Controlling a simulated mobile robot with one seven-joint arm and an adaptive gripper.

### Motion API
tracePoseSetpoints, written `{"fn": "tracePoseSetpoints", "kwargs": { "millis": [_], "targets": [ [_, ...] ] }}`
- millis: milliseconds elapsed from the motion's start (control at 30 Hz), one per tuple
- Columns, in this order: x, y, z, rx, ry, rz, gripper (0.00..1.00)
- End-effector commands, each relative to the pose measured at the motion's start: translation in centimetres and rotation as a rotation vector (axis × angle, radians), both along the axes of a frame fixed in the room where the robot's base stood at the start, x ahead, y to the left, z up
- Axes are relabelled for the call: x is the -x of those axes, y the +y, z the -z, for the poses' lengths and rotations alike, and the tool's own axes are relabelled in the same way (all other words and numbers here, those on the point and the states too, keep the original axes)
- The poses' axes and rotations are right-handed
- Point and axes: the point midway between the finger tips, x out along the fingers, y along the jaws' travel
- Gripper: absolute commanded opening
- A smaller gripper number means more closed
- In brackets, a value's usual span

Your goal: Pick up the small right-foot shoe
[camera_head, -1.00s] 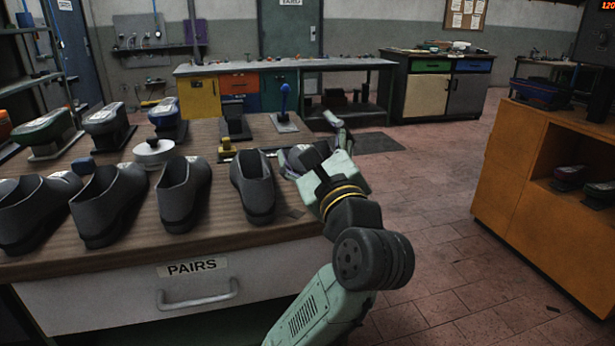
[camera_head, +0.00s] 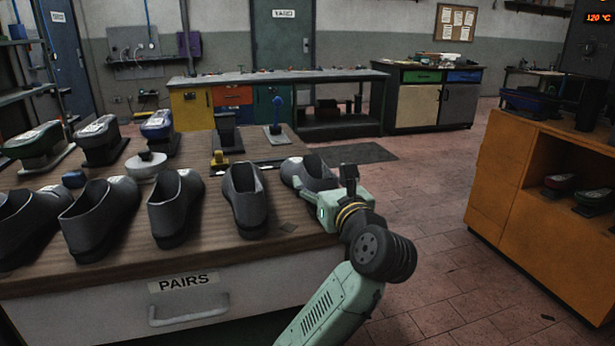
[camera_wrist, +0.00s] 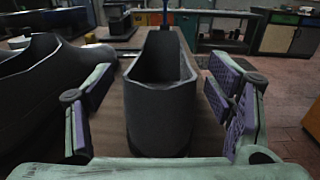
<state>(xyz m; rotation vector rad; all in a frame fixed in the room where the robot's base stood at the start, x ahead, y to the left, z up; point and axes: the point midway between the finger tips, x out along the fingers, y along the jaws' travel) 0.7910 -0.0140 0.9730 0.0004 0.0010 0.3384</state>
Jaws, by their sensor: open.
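Several grey shoes stand in a row along the front of the wooden table. The rightmost shoe (camera_head: 300,172) is partly hidden behind my gripper (camera_head: 325,195) in the head view. In the wrist view a grey shoe (camera_wrist: 160,115) stands upright, heel end toward me, between the spread purple-padded fingers of my gripper (camera_wrist: 162,85). Gaps show on both sides and the fingers appear apart from it. Another shoe (camera_head: 246,200) stands just to its left. The frames do not clearly show which foot or size each shoe is.
The table (camera_head: 270,262) has a drawer labelled PAIRS (camera_head: 188,282). An orange shelf (camera_head: 510,175) stands at the right, with open floor between.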

Motion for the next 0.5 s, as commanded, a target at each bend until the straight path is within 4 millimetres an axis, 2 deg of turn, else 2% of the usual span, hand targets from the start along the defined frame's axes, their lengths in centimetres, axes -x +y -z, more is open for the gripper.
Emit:
{"fn": "tracePoseSetpoints", "kwargs": {
  "millis": [100,200,433,500],
  "targets": [
    [-1.6,0.6,-0.1,-0.001,0.001,-0.001,0.74],
    [-2.3,0.8,-0.1,0.0,0.0,0.0,0.74],
    [-2.5,0.9,0.0,0.001,-0.001,0.001,0.74],
    [-2.5,0.9,0.0,0.001,-0.001,0.001,0.7]
  ]
}}
